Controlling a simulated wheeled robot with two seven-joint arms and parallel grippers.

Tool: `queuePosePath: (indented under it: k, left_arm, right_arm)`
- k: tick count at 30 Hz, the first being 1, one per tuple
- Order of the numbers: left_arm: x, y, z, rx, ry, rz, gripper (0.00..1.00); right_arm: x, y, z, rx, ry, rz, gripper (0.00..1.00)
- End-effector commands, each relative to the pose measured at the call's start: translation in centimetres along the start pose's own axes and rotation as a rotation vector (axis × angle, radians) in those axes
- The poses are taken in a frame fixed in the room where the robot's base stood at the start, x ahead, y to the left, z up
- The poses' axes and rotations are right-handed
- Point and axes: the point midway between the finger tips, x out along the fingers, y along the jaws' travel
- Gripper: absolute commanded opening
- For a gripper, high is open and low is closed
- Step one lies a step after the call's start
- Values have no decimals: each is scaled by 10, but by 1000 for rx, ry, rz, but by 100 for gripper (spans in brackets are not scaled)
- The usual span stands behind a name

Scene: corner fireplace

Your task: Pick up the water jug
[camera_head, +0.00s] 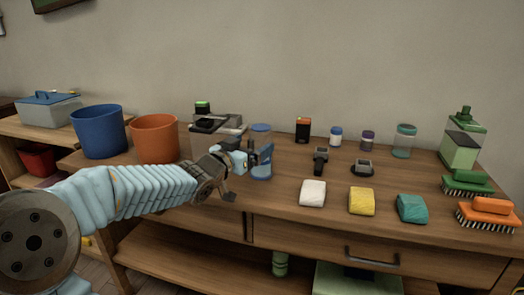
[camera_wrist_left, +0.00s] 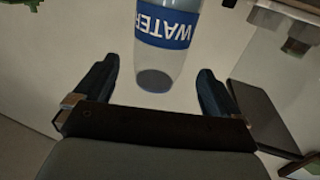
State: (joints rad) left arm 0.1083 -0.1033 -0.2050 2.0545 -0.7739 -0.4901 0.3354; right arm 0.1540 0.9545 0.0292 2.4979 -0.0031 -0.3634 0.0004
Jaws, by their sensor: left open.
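The water jug (camera_head: 261,170) is a clear bottle with a blue cap and blue band, standing on the wooden table. In the left wrist view the jug (camera_wrist_left: 165,30) shows a blue label reading WATER, and its base lies in line with the gap between my fingers. My left gripper (camera_head: 256,156) is open, with its fingers at the jug and partly covering its middle. In the left wrist view the gripper (camera_wrist_left: 158,75) has a finger on either side of the jug's lower end, with gaps visible. Contact is not visible. My right gripper is not in view.
Orange (camera_head: 154,138) and blue (camera_head: 98,132) buckets stand left of the jug, near my left arm. A dark device (camera_head: 212,124) sits behind the gripper. White (camera_head: 313,193), yellow (camera_head: 361,201) and teal (camera_head: 412,208) blocks lie at the front right. Small jars and brushes stand farther right.

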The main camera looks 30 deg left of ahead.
Motion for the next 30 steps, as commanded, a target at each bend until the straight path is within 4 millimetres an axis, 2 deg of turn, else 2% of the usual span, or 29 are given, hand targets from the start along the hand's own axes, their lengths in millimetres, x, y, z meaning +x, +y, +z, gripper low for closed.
queuePosePath:
  k: [1, 7, 15, 23, 24, 30]
  left_arm:
    - [8, 0, -1, -1, -1, 1, 98]
    - [24, 1, 0, -1, 0, 1, 98]
    - [64, 2, 4, 0, 0, 1, 98]
    - [70, 1, 4, -1, 2, 0, 98]
    - [70, 1, 4, -1, 2, 0, 96]
    - [69, 1, 4, -1, 2, 0, 66]
  right_arm:
    - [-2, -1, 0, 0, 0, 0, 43]
    - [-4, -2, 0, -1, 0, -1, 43]
    - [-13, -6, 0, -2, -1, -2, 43]
    - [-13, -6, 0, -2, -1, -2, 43]
    - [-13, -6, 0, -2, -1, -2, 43]
    - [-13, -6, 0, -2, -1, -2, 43]
